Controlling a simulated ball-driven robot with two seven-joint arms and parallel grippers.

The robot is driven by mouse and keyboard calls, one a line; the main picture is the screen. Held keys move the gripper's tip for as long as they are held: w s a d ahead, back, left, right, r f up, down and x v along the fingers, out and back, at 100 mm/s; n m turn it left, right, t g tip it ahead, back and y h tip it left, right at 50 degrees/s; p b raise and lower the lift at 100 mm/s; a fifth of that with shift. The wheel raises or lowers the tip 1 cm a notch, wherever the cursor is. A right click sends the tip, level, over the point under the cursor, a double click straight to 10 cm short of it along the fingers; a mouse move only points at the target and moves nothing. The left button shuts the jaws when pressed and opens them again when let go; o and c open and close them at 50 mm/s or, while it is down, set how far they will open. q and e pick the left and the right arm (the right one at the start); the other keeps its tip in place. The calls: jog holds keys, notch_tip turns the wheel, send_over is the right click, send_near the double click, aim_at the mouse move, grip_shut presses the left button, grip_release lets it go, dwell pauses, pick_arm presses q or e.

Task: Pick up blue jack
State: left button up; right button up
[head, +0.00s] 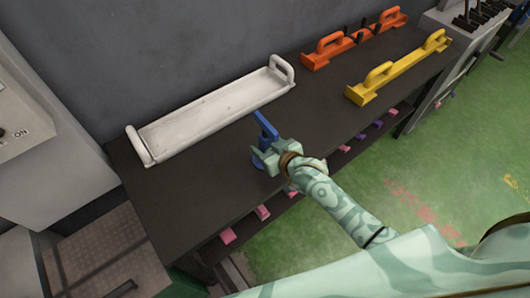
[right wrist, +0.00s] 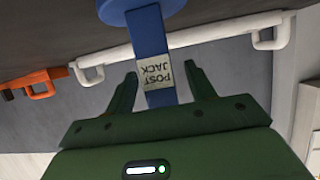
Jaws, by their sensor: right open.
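The blue jack (head: 266,130) stands on the dark bench, near its front edge, in the head view. In the right wrist view the blue jack (right wrist: 155,35) shows a round blue end at the top and a pale label reading "POST JACK". My right gripper (head: 262,157) is at the jack, partly covering its lower part in the head view. In the right wrist view the open right gripper (right wrist: 160,80) has one finger on each side of the jack's post, with gaps visible beside it. My left gripper is not in view.
A long white tray with end handles (head: 210,115) lies behind the jack. An orange handled bar (head: 350,43) and a yellow handled bar (head: 398,70) lie farther right on the dark bench (head: 200,190). Several pink pieces show below the bench edge. Green floor lies in front.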

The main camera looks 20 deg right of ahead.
jog(key=shift+w+f, duration=0.1)
jog(key=shift+w, duration=0.05)
grip_shut()
jog(key=shift+r, duration=0.2)
